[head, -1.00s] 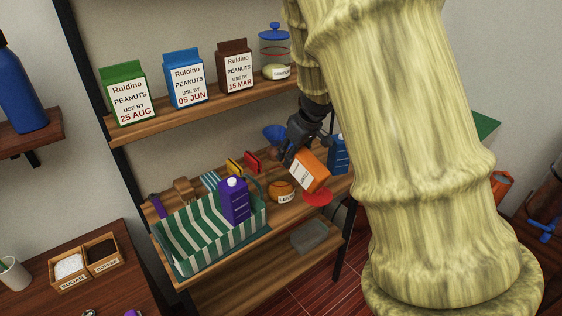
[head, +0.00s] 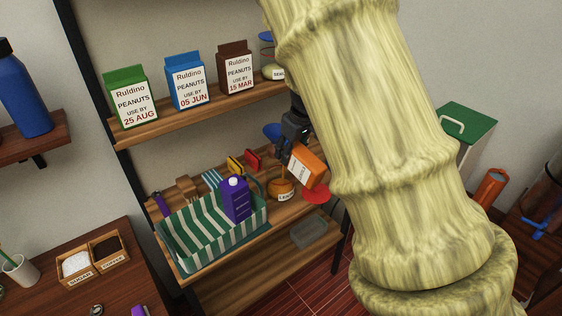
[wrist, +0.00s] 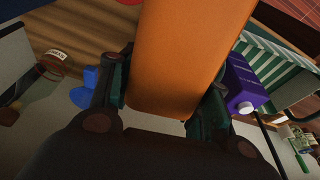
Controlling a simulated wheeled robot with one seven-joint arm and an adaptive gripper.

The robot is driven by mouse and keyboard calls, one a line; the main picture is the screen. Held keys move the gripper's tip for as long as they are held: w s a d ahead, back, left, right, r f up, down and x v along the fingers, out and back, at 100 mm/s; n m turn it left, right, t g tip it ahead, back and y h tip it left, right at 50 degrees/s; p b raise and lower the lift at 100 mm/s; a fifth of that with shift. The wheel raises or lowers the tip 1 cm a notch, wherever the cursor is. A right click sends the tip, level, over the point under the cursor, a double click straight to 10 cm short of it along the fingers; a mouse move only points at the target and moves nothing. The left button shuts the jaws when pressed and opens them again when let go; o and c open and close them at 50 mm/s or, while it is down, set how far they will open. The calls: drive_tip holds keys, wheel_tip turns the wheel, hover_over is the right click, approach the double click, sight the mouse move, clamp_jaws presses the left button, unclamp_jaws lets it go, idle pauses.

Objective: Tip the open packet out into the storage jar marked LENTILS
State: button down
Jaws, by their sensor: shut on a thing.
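My gripper (head: 290,148) is shut on an orange packet (head: 310,167) with a white label, and holds it tilted. In the wrist view the packet (wrist: 190,50) fills the space between the fingers, and its mouth is not in sight. A small orange jar (head: 281,188) with a white label stands on the counter just left of and below the packet. Its label is partly readable and seems to begin with LEN. I cannot tell whether anything is falling from the packet.
A green-striped basket (head: 195,245) with a purple carton (head: 236,198) stands left of the jar. A blue funnel (head: 272,131) is behind, and a red disc (head: 316,194) lies right of the jar. Peanut cartons (head: 186,82) line the upper shelf. My arm hides the right side.

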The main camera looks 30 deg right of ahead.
drive_tip(key=shift+w+a+r+g+p, duration=0.15)
drive_tip(key=shift+w+g+p, duration=0.55)
drive_tip(key=shift+p, duration=0.6)
drive_tip(key=shift+w+r+p, duration=0.1)
drive_tip(key=shift+p, duration=0.4)
drive_tip(key=shift+w+a+g+p, duration=0.15)
drive_tip(key=shift+g+p, duration=0.25)
drive_tip(key=shift+p, duration=1.55)
drive_tip(key=shift+w+d+g+p, duration=0.15)
drive_tip(key=shift+g+p, duration=0.25)
drive_tip(key=shift+p, duration=1.5)
drive_tip(key=shift+w, duration=0.15)
